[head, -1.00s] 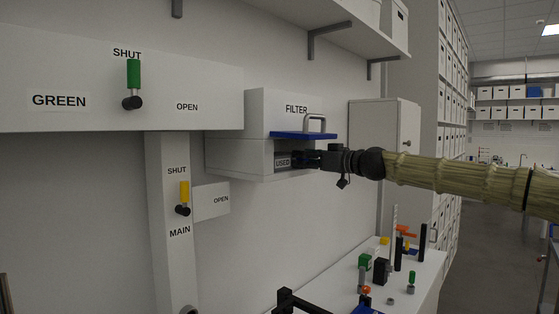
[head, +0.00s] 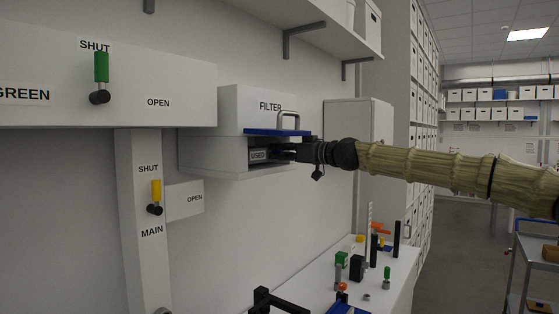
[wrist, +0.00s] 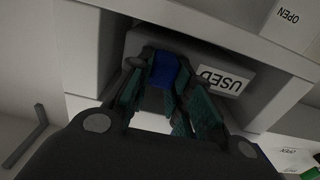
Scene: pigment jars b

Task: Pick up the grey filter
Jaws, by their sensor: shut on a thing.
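The grey block with the USED label (head: 258,155), which I take to be the grey filter, sits in the opening of the white FILTER housing (head: 240,105). It also shows in the wrist view (wrist: 205,62), with a blue grip (wrist: 163,71) on its front. My gripper (head: 284,152) reaches in from the right, at the front of the block. In the wrist view my gripper (wrist: 162,82) has its green-lined fingers on both sides of the blue grip, shut on it. The rear of the block is hidden inside the housing.
A blue plate with a grey handle (head: 278,132) is just above my gripper. A white cabinet (head: 360,120) stands close behind. Below is a bench (head: 385,285) with several small parts. Green (head: 102,68) and yellow (head: 156,190) valve levers are to the left.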

